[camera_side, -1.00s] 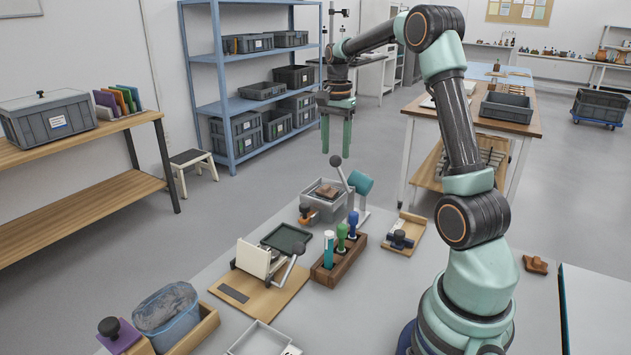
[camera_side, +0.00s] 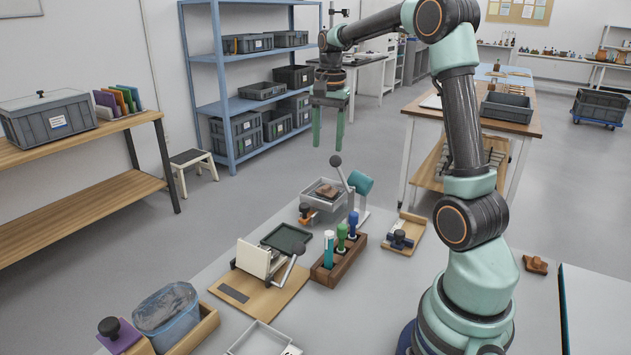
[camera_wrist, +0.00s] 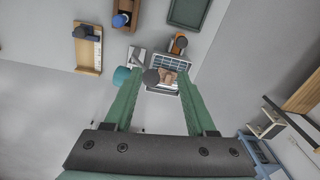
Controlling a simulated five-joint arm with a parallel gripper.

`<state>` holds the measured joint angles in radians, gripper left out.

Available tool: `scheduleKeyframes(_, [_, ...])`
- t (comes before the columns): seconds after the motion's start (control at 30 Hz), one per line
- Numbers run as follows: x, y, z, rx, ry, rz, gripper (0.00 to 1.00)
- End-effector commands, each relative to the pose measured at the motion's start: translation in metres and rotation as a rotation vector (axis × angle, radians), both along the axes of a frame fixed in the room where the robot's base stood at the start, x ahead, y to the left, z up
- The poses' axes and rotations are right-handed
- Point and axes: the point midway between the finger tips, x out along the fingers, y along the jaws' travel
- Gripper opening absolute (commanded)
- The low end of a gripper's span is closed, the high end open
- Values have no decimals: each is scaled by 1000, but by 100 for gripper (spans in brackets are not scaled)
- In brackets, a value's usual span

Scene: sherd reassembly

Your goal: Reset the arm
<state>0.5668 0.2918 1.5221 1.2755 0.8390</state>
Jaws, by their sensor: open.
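My gripper (camera_side: 329,132) hangs in the air above the far part of the worktable, pointing down, in the side view. Its two green fingers are apart and nothing is between them. In the wrist view my gripper (camera_wrist: 158,95) frames a grey tray (camera_wrist: 163,88) lying below and beyond its tips. In the side view that grey tray (camera_side: 318,203) holds a brown sherd (camera_side: 326,191). The gripper is well above the tray and touches nothing.
A wooden rack (camera_side: 338,262) holds upright tools.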

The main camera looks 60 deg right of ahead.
Motion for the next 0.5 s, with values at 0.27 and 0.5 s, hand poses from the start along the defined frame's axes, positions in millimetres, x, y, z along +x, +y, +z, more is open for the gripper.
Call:
scheduleKeyframes(0.27, [-14,101,31,-103,-122,482,56])
scheduleKeyframes(0.5, [-47,175,33,-204,-226,894,56])
